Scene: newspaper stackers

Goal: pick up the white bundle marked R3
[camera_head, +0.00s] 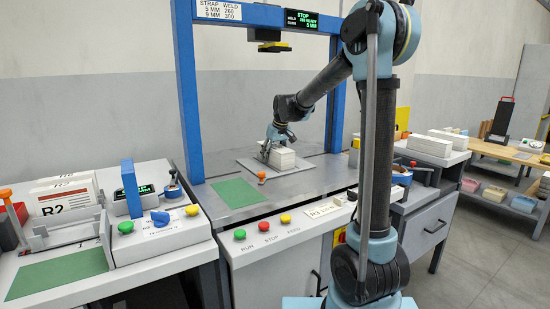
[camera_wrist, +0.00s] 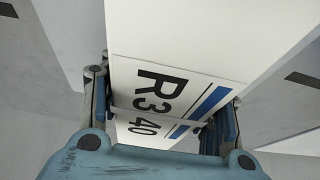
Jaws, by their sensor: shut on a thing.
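The white bundle marked R3 (camera_wrist: 205,45) fills the middle of the wrist view, with R3, 40 and a blue stripe on its face. In the head view the white bundle (camera_head: 283,159) is at the light plate under the blue frame; its marking cannot be read there. My gripper (camera_wrist: 163,108) has a finger on each side of the bundle and is shut on it. In the head view my gripper (camera_head: 268,148) is at the bundle's left end. I cannot tell whether the bundle rests on the plate or is slightly raised.
The blue frame (camera_head: 186,90) stands around the bundle, with a black and yellow head (camera_head: 270,46) above. A green pad (camera_head: 238,192) and an orange knob (camera_head: 262,175) lie in front. An R2 bundle (camera_head: 64,196) sits left. White bundles (camera_head: 430,145) stand right.

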